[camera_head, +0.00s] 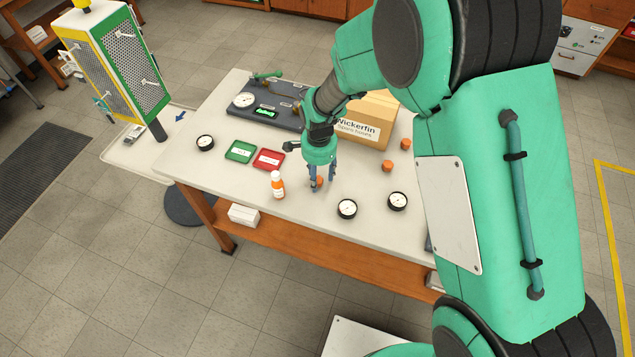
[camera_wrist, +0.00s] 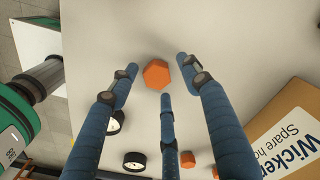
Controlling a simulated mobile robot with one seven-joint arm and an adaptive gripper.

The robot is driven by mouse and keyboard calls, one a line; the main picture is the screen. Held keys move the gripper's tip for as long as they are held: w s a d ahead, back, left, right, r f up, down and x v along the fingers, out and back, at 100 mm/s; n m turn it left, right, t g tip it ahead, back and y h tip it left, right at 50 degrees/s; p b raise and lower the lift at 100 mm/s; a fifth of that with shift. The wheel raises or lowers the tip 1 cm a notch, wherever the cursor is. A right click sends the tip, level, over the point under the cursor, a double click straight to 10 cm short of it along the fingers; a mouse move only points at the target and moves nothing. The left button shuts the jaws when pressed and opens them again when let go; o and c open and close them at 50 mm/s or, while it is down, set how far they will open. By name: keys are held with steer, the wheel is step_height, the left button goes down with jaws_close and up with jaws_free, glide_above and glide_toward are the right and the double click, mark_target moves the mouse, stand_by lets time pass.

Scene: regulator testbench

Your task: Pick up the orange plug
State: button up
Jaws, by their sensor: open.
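An orange hexagonal plug (camera_wrist: 156,74) sits on the pale table top in the wrist view, framed by my gripper's three blue fingers. In the head view the plug (camera_head: 320,181) shows partly behind the fingers. My gripper (camera_head: 316,187) points down at the table, with its fingers spread around the plug. In the wrist view my gripper (camera_wrist: 160,78) is open, with visible gaps between fingertips and plug. Two more orange plugs, a nearer one (camera_head: 387,166) and a farther one (camera_head: 405,144), stand to the right, near the cardboard box.
The cardboard box (camera_head: 372,122) stands behind my gripper. Two gauges (camera_head: 347,208) (camera_head: 397,200) lie right of it, and an orange-and-white bottle (camera_head: 277,186) stands left. A green tray (camera_head: 240,151), a red tray (camera_head: 268,159) and a grey gauge panel (camera_head: 268,101) are farther left.

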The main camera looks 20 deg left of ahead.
mark_target(319, 178)
steer(key=shift+f, duration=0.1)
steer(key=shift+c, duration=0.2)
steer(key=c, duration=1)
steer(key=shift+r, duration=0.8)
step_height(319, 178, up, 2)
steer(key=shift+r+p, duration=0.2)
steer(key=shift+p, duration=0.3)
steer(key=s+d, duration=0.3)
steer(key=s, duration=0.1)
steer(key=s+d+p, duration=0.1)
steer(key=s+d, duration=0.2)
steer(key=s, duration=0.1)
steer(key=s+d+r, duration=0.1)
steer(key=s+d, duration=0.2)
steer(key=s, duration=0.1)
steer(key=shift+s+d, duration=0.35)
steer(key=shift+s, duration=0.05)
